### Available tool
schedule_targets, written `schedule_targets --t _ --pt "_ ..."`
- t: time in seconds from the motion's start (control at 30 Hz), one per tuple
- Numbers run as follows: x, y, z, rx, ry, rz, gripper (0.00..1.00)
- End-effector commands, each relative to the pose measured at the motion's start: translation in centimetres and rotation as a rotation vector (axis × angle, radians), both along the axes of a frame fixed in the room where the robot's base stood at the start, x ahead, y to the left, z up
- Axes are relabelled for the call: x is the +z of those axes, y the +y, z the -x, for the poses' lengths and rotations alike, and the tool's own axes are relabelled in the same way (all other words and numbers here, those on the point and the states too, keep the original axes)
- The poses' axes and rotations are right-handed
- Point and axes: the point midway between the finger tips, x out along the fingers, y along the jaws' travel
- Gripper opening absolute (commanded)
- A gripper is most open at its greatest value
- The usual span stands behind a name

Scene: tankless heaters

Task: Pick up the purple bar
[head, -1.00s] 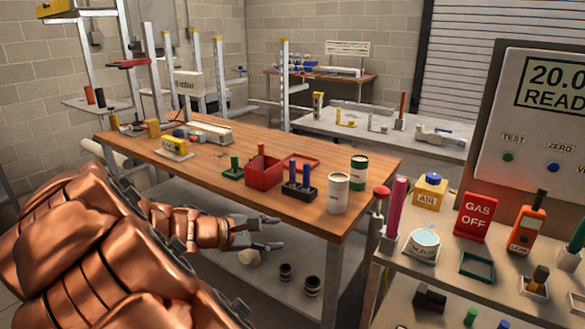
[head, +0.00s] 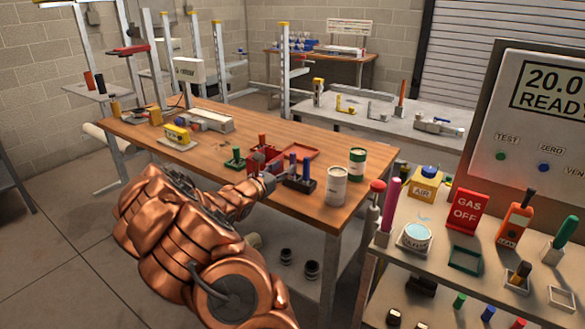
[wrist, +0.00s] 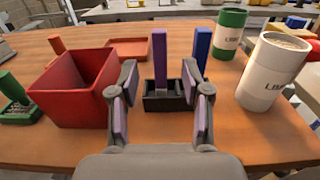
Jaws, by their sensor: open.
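The purple bar (wrist: 159,60) stands upright in a black holder (wrist: 165,104) on the wooden table, with a blue bar (wrist: 202,48) beside it on the right. In the head view the purple bar (head: 292,165) looks bluish. My gripper (wrist: 163,92) is open and empty, its two fingers spread left and right of the purple bar in the wrist view. The bar shows between and beyond them; contact is not visible. In the head view my gripper (head: 264,178) is at the table's front edge, just left of the holder, partly covering the red bin.
A red bin (wrist: 72,95) stands close left of the holder. White (wrist: 270,72) and green (wrist: 229,32) cans stand to its right. A red tray (head: 300,152) lies behind. A magenta bar (head: 390,203) stands on the right bench.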

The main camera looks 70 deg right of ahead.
Motion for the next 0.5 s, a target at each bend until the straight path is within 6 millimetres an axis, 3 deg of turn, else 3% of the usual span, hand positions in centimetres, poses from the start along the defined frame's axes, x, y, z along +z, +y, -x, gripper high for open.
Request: schedule_targets --t 0.5 --pt "0.5 -5.4 1.2 -0.004 -0.004 0.001 0.48"
